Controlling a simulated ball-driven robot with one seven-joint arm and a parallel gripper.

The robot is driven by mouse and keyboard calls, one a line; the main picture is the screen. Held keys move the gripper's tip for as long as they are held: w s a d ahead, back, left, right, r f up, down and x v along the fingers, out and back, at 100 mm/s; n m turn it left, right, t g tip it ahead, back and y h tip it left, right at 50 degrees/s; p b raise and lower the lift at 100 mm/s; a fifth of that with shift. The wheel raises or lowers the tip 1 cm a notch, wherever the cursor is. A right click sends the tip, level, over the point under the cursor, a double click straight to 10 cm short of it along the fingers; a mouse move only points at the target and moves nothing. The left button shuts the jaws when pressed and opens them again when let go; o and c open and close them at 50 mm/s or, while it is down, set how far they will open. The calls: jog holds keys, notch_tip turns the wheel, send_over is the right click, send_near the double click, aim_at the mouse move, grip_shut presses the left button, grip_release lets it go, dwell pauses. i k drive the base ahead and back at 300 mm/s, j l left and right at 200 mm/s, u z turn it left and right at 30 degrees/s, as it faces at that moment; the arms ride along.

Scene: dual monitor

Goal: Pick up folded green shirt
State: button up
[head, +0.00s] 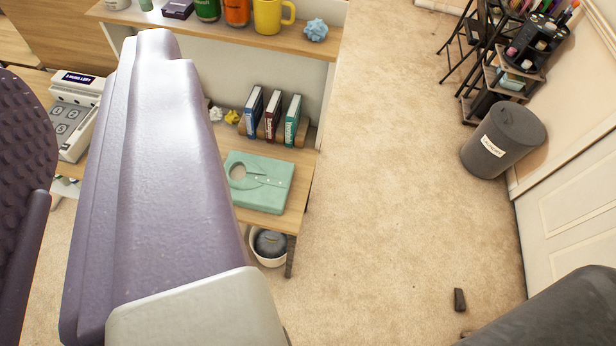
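The folded green shirt (272,197) lies flat as a mint-green square on the lower wooden desk top (297,215), near its right end. Its round neck opening and a row of small pale buttons face up. A large purple form in the foreground stands close to its left side in the picture. I cannot make out my gripper's fingers in this view, so its distance from the shirt does not show.
A large purple form (160,160) blocks the left foreground. Books (272,115) stand behind the shirt. Mugs and cans line the upper shelf (225,36). A pot (268,245) sits below the desk. A dark bin (505,140) stands right. Carpet between is mostly clear.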

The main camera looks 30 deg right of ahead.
aim_at(257, 183)
jog(key=z, duration=0.2)
jog(key=i+j+z, duration=0.2)
jog(key=i, duration=0.3)
jog(key=i+z, duration=0.25)
jog(key=i, duration=0.25)
jog(key=i+j+z, duration=0.2)
jog(key=i, duration=0.25)
jog(key=j, duration=0.1)
